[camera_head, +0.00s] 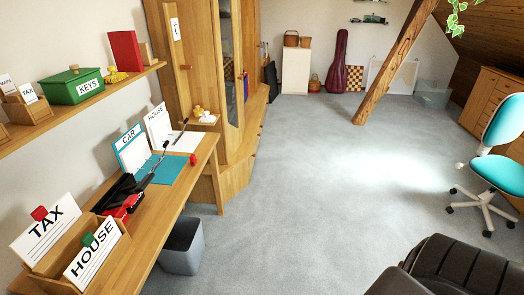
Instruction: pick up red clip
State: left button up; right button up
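A red clip (39,213) sits at the top edge of the TAX card (46,232), which stands in a wooden holder at the near left of the desk. A small red object (193,160), perhaps another clip, is at the right edge of the desk, beyond the teal mat. A green clip (88,239) sits on the HOUSE card (93,262) in front of the TAX card. Neither of my grippers shows in the head view.
On the wooden desk (152,222) are a black-and-red item (120,197), a teal CAR folder (131,150) and a HOUSE card (158,125). A shelf holds a green KEYS box (72,86). A grey bin (183,247) stands beside the desk.

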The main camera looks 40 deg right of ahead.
aim_at(192, 159)
jog(key=z, duration=1.1)
jog(key=k, duration=0.6)
jog(key=z, duration=0.8)
jog(key=i, duration=4.05)
jog(key=u, duration=0.75)
jog(key=i, duration=1.15)
jog(key=u, duration=2)
jog(key=i, duration=0.9)
jog(key=u, duration=0.65)
